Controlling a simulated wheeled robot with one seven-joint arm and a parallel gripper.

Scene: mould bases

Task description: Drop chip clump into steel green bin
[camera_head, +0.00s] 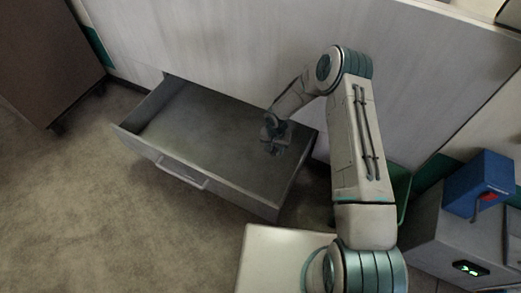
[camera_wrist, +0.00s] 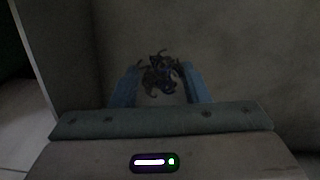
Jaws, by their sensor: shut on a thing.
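The chip clump (camera_wrist: 160,76) is a dark, curly tangle held between the two blue fingers of my gripper (camera_wrist: 161,88) in the wrist view. In the head view my gripper (camera_head: 274,146) hangs over the right part of an open grey drawer (camera_head: 205,118); the clump cannot be made out there. A green, bin-like thing (camera_head: 403,188) shows partly behind my arm, right of the drawer; most of it is hidden, and I cannot tell whether it is the steel green bin.
The drawer juts out of a pale cabinet front (camera_head: 220,45), and its inside looks empty. A blue device (camera_head: 478,183) sits on a grey box at the right. A brown cabinet (camera_head: 45,60) stands at the far left. Open floor (camera_head: 110,220) lies at the left front.

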